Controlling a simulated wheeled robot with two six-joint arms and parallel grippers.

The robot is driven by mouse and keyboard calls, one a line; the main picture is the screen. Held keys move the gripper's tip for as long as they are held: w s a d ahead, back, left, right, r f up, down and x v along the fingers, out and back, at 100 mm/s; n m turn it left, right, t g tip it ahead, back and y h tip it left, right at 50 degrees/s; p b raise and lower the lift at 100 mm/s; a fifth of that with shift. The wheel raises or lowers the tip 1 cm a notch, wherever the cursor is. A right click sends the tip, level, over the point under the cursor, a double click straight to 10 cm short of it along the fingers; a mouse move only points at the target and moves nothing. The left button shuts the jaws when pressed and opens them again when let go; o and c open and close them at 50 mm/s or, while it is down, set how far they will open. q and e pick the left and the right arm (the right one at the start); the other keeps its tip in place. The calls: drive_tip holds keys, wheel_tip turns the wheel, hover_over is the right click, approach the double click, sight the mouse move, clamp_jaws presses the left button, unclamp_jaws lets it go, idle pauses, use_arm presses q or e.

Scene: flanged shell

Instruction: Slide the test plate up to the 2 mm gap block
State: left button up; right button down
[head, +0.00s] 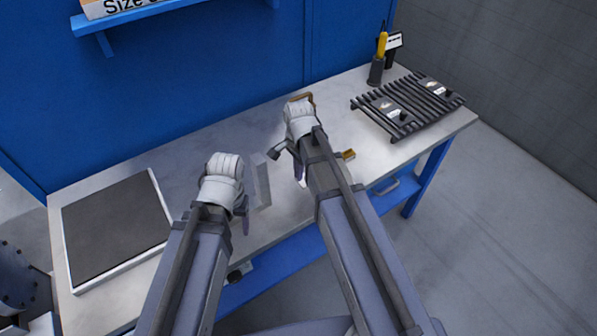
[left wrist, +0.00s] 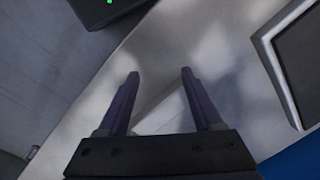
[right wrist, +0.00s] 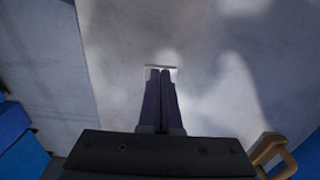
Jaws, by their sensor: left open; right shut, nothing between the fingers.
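A pale grey slab (head: 262,180), which looks like the test plate, lies on the bench between my two grippers. My left gripper (head: 240,222) is open and low over the bench to its left; in the left wrist view a pale strip (left wrist: 155,108) shows between the spread fingers (left wrist: 160,75). My right gripper (head: 301,180) is shut and empty, to the right of the slab. In the right wrist view its closed fingertips (right wrist: 161,70) are at a small pale edge (right wrist: 150,67); I cannot tell whether they touch it. I cannot pick out the 2 mm gap block for certain.
A small brass-coloured block (head: 348,155) is right of my right forearm. A brown handle (right wrist: 272,152) is beside the right gripper. A dark-topped tray (head: 160,238) is at the left. A slatted rack (head: 368,103) with labelled dark pieces and a tool holder (head: 376,72) stand at the right.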

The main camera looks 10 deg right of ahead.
use_arm(q)
wheel_tip(320, 180, down, 2)
drive_tip(key=shift+f+b, duration=0.1)
drive_tip(key=shift+b, duration=0.45)
use_arm(e)
wheel_tip(320, 180, down, 2)
drive_tip(key=shift+f, duration=0.1)
use_arm(q)
drive_tip(key=shift+r, duration=0.2)
use_arm(e)
drive_tip(key=d, duration=0.1)
drive_tip(key=w+d, duration=0.1)
drive_tip(key=d, duration=0.1)
drive_tip(key=shift+w+d+r, duration=0.1)
drive_tip(key=shift+w+r, duration=0.05)
drive_tip(key=shift+r, duration=0.05)
drive_tip(key=shift+d, duration=0.25)
drive_tip(key=d, duration=0.1)
drive_tip(key=w+d, duration=0.1)
drive_tip(key=d, duration=0.2)
drive_tip(key=shift+w+d, duration=0.1)
drive_tip(key=shift+w, duration=0.2)
drive_tip(key=shift+s+a, duration=0.15)
drive_tip(key=shift+a, duration=0.05)
